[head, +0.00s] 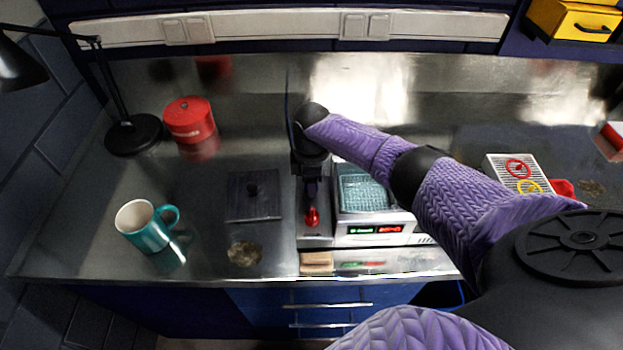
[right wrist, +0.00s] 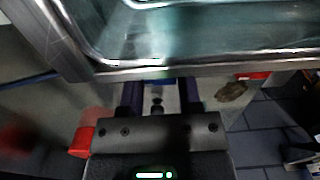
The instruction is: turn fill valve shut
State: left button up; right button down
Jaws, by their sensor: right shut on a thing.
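A red knob (head: 312,217), which looks like the fill valve, stands on the narrow metal strip left of the tank (head: 362,190). The tank holds teal liquid or a basket and has green and red displays on its front. My right gripper (head: 312,197) points down onto the knob and is shut on it; its fingers partly hide it. In the right wrist view the two dark fingers (right wrist: 158,98) show with a small dark part between them, beside the tank's metal rim (right wrist: 190,72). I cannot read the valve's angle. My left gripper is out of view.
A dark square lid (head: 268,208) lies left of the valve. A teal mug (head: 147,232), a red tin (head: 190,120) and a black lamp (head: 134,135) stand further left. A tan block (head: 317,262) lies at the front edge.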

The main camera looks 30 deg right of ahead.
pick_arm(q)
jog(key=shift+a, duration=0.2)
pick_arm(e)
jog(key=shift+w+r, duration=0.1)
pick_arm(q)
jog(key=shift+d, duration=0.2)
pick_arm(e)
jog(key=c, duration=0.6)
grip_release()
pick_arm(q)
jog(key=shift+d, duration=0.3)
pick_arm(e)
notch_tip(320, 180, up, 10)
jog(key=p, duration=0.2)
jog(key=shift+p, duration=0.35)
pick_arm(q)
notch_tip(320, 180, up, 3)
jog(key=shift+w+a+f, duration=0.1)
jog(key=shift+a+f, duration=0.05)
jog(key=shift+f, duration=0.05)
